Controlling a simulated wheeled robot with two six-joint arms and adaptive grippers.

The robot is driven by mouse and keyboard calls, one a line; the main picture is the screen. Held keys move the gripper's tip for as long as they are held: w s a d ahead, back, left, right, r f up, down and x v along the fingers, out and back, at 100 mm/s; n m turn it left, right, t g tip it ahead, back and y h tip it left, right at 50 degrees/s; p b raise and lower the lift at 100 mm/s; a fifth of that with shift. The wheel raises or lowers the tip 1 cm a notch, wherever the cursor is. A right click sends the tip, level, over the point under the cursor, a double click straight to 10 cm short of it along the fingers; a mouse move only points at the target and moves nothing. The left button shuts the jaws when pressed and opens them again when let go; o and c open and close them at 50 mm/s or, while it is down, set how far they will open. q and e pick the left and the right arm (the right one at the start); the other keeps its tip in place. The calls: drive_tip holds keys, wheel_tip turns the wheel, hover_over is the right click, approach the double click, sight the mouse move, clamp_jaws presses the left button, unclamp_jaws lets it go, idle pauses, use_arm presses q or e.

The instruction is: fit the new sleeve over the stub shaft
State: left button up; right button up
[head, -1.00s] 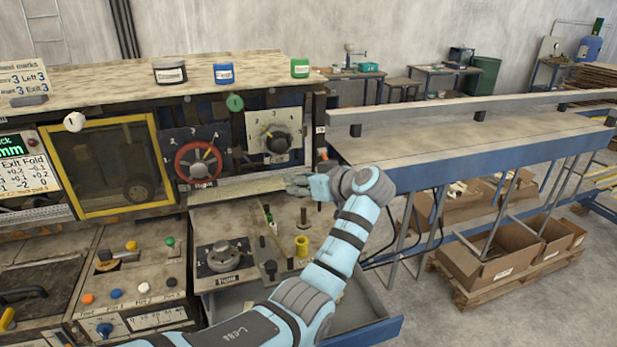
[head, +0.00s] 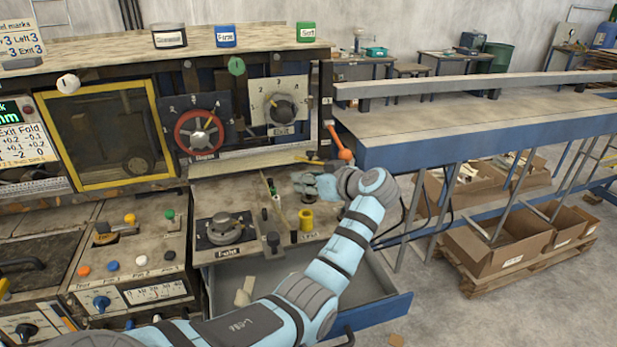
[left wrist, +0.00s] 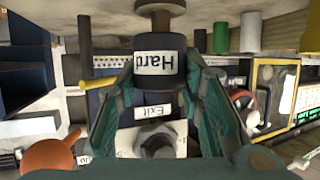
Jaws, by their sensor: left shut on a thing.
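My left gripper (head: 302,183) reaches over the small deck at the right end of the machine. In the left wrist view its two green fingers (left wrist: 160,88) are shut on a dark cylindrical sleeve (left wrist: 160,85) with a white "Hard" label, upside down there. A brownish round part (left wrist: 160,7) sits at the sleeve's far end; I cannot tell whether it touches the sleeve or is the stub shaft. A yellow cylinder (head: 306,220) stands on the deck below the gripper. My right gripper is out of view.
An orange-knobbed lever (head: 344,155) stands close beside my left wrist. An open drawer (head: 355,288) lies below the deck. A long blue-edged table (head: 470,137) extends right.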

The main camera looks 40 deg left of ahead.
use_arm(q)
drive_tip(key=shift+f, duration=0.35)
drive_tip(key=shift+s, duration=0.1)
drive_tip(key=o, duration=1.3)
drive_tip(key=shift+c, duration=0.2)
drive_tip(key=v, duration=1.2)
drive_tip(key=shift+r, duration=0.1)
